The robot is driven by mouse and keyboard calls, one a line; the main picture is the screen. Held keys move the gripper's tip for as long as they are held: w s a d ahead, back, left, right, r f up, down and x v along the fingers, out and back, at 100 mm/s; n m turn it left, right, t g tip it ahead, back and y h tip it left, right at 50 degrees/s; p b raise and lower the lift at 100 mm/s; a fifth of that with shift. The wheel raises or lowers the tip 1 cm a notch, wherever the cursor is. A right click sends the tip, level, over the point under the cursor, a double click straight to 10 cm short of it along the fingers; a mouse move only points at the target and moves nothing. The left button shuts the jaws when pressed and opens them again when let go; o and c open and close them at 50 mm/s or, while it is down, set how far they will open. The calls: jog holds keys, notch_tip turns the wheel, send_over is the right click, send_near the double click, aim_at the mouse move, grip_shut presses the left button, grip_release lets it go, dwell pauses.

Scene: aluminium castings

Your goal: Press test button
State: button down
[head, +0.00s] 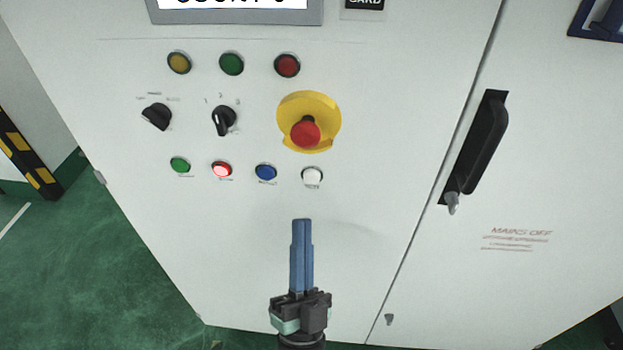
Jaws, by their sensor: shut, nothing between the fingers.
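A row of small push buttons sits on the white cabinet front: a green button (180,164), a lit red button (222,169), a blue button (266,172) and a white button (312,176). The labels under them are too small to read, so I cannot tell by text which is the test button. My gripper (302,222) is shut, with its blue fingers together and nothing between them. It shows just below the white button in the picture, its tips pointing up. A gap shows between the fingertips and that button.
A red emergency stop (305,133) on a yellow plate sticks out above the white button. Two black rotary switches, left (157,116) and right (224,121), are beside it. Lamps line the top. A black door handle (482,143) protrudes at right. The panel below the buttons is bare.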

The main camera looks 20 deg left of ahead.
aim_at(312, 176)
jog(key=w+a+b, duration=0.1)
jog(key=w+b, duration=0.3)
jog(key=w, duration=0.2)
jog(key=shift+w+a, duration=0.15)
jog(key=shift+a, duration=0.25)
jog(key=shift+w+f+b, duration=0.1)
jog(key=shift+w+b, duration=0.05)
jog(key=shift+b, duration=0.15)
dwell(1.4)
jog(key=shift+w+a, duration=0.1)
jog(key=shift+w, duration=0.2)
jog(key=shift+w+a+b, duration=0.15)
jog(key=shift+w+b, duration=0.25)
jog(key=shift+b, duration=0.3)
dwell(0.5)
jog(key=shift+s, duration=0.15)
jog(key=shift+s+d+p, duration=0.25)
jog(key=shift+s+p, duration=0.15)
jog(key=shift+s, duration=0.3)
jog(key=shift+s, duration=0.1)
